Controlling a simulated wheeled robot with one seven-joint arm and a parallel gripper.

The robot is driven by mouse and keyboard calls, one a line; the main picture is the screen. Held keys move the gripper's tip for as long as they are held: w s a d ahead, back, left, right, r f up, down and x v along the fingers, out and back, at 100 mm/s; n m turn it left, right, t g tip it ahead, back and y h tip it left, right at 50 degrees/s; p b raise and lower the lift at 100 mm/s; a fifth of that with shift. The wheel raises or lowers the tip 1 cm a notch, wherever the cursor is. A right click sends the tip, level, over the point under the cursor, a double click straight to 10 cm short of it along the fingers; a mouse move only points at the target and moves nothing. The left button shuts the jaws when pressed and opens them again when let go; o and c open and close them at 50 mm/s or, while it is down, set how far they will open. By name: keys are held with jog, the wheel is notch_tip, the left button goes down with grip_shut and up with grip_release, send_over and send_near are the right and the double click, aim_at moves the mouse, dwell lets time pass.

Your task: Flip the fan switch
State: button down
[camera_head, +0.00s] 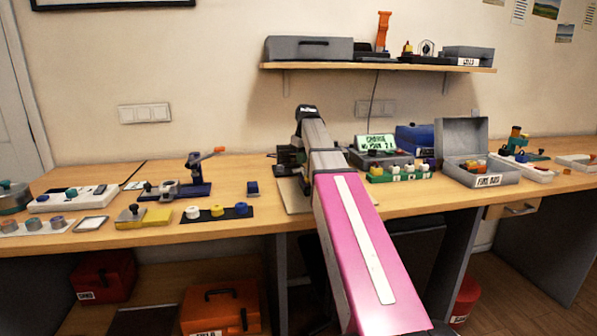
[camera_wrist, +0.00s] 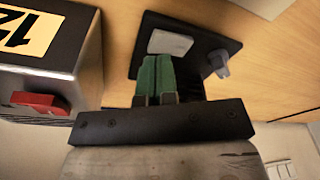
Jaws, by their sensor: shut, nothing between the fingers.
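My gripper (camera_wrist: 158,62) shows in the wrist view with its two green fingers shut side by side and nothing between them. The fingertips are over or close to a black plate (camera_wrist: 192,32) that carries a pale flat pad (camera_wrist: 170,43) and a grey knob or lever (camera_wrist: 218,62). I cannot tell whether the fingers touch the plate. A red rocker switch (camera_wrist: 40,102) sits on a grey box to the left of the fingers, apart from them. No label tells which of these is the fan switch. In the head view my arm hides the gripper and the spot in front of it.
The grey box (camera_wrist: 75,55) with a yellow "12" label stands close on the gripper's left. On the wooden bench, a green terminal block (camera_head: 400,176) and an open grey case (camera_head: 483,178) are right of my arm. A black strip with knobs (camera_head: 217,213) lies left.

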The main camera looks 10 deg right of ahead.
aim_at(302, 168)
jog(key=shift+f, duration=1.15)
dwell(0.9)
jog(key=shift+r, duration=3.55)
